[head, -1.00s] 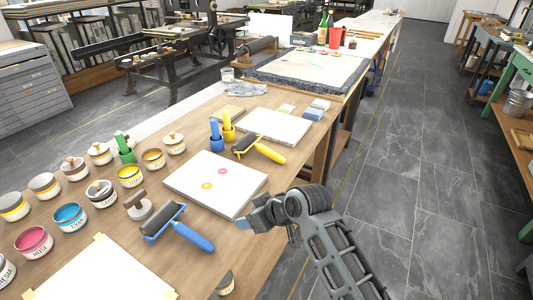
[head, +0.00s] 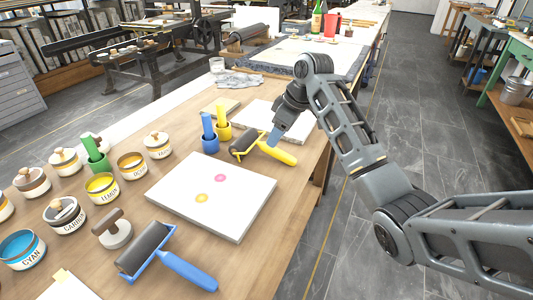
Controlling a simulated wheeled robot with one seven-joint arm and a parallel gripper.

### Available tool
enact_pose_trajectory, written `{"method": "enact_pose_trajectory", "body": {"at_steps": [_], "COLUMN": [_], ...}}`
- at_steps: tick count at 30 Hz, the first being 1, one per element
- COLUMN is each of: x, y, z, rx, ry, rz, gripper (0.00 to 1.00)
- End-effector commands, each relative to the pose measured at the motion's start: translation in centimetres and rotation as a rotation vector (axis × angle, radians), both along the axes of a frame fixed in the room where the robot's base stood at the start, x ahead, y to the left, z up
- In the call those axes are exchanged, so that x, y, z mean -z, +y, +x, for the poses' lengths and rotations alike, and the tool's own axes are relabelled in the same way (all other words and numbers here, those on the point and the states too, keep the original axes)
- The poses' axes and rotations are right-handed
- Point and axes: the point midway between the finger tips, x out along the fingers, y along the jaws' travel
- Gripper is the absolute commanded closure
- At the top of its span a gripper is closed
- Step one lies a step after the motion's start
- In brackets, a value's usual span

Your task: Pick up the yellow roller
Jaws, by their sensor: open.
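The yellow roller (head: 277,154) lies on the wooden table, beyond the white slab with pink and yellow dots. Its dark cylinder (head: 245,141) points left and its yellow handle points right, towards the table's right edge. My gripper (head: 272,138) is open and points down just over the yellow roller, close to where its frame meets the handle. The fingertips hide a small part of the roller. I cannot tell whether they touch it.
A blue-handled roller (head: 187,270) lies nearer on the table. The white slab (head: 213,194) lies between. Blue (head: 209,144) and yellow (head: 223,131) cups holding handles stand left of the yellow roller. Several ink tins fill the left side. Another pale slab (head: 296,119) lies behind my gripper.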

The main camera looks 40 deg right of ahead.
Motion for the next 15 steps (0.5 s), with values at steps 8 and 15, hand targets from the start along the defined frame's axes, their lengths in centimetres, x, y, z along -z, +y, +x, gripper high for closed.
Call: {"method": "enact_pose_trajectory", "body": {"at_steps": [8, 15], "x": [2.3, 5.2], "y": [0.2, 0.0], "z": [0.9, 2.0], "rx": [0.0, 0.001], "ry": [0.003, 0.005], "rz": [0.0, 0.001], "gripper": [0.45, 0.45]}}
